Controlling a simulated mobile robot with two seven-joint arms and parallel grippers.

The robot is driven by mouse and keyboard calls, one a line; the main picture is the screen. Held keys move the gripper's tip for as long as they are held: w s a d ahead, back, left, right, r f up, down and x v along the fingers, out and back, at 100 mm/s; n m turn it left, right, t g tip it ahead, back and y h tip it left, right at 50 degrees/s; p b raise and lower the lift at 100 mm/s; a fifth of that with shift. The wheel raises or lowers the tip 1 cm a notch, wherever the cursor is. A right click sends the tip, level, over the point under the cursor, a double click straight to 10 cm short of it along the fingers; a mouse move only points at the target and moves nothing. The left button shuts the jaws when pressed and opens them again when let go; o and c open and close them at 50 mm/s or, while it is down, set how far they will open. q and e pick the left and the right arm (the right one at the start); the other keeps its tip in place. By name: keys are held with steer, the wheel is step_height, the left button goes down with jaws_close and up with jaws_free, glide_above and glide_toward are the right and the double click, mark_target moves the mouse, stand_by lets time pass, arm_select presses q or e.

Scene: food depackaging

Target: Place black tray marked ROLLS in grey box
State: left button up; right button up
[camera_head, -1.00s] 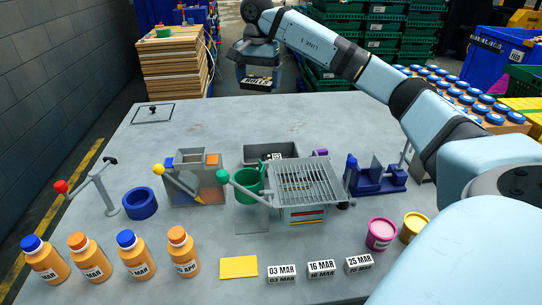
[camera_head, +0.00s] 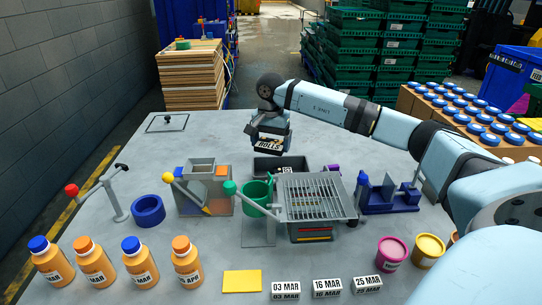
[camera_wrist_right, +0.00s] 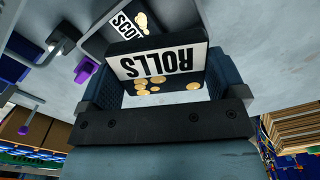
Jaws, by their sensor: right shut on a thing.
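The black tray marked ROLLS (camera_head: 270,144) hangs from my right gripper (camera_head: 268,136), above the far-middle part of the table. In the right wrist view the tray (camera_wrist_right: 160,63), with its white label and several round golden pieces, sits between the two fingers of the shut gripper. The grey box (camera_head: 256,164) stands on the table just below and behind the grill. In the wrist view its rim (camera_wrist_right: 92,46) shows at upper left, with a tray labelled SCO… (camera_wrist_right: 127,25) inside; the rest is hidden by the held tray. My left gripper is not in view.
The grill unit (camera_head: 316,200) stands in front of the box, with a green cup (camera_head: 256,194) at its left. A blue fixture (camera_head: 388,194) is at right. Bottles, date blocks and tubs line the front edge. The table's far left is mostly clear.

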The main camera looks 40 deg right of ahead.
mark_target(271, 143)
steer(key=shift+f, duration=2.35)
steer(key=shift+f+b, duration=0.35)
steer(key=shift+f, duration=0.25)
steer(key=o, duration=0.7)
steer(key=shift+o, duration=0.2)
step_height(271, 143, up, 13)
steer(key=shift+r+p, duration=0.15)
steer(key=shift+p, duration=0.2)
